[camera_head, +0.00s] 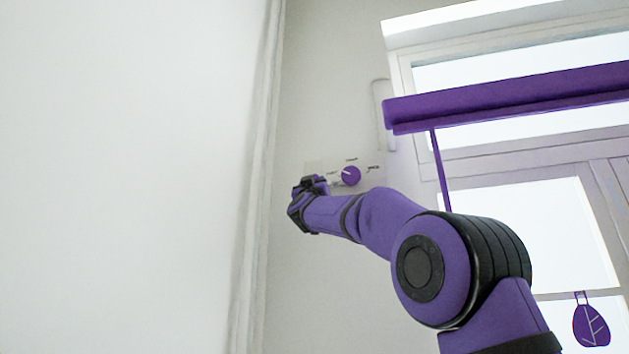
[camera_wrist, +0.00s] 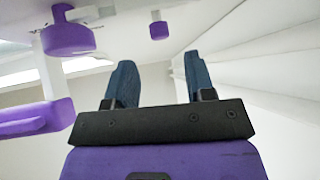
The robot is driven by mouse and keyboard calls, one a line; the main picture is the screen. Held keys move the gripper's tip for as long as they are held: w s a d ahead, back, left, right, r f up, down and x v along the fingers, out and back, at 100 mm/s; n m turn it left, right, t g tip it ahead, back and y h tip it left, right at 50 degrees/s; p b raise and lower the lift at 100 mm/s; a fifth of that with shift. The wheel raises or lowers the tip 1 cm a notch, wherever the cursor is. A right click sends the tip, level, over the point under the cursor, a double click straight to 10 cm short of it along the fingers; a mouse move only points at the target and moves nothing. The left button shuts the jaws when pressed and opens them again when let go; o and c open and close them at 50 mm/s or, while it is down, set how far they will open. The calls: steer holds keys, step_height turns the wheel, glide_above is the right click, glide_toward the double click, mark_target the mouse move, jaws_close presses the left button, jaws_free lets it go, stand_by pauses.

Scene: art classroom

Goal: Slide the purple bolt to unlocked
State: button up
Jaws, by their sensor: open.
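A large round purple knob (camera_head: 350,176) sits on the wall with small dark labels around it. It also shows at the upper left of the wrist view (camera_wrist: 68,38). A smaller purple knob (camera_wrist: 158,29), which looks like the bolt's handle, hangs from a pale fitting at the top middle of the wrist view. My gripper (camera_wrist: 158,62) is open and empty, its two blue fingers pointing towards the small knob, which appears beyond and between the fingertips, apart from them. In the head view my gripper (camera_head: 308,188) hides the bolt's area; its lock position cannot be read.
A long purple bar (camera_head: 510,96) crosses the window at the right and shows at the left of the wrist view (camera_wrist: 35,118). A pale vertical handle (camera_head: 382,115) is above the round knob. A white wall or curtain (camera_head: 130,180) fills the left side.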

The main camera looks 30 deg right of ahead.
mark_target(315, 178)
steer(key=shift+x, duration=2.85)
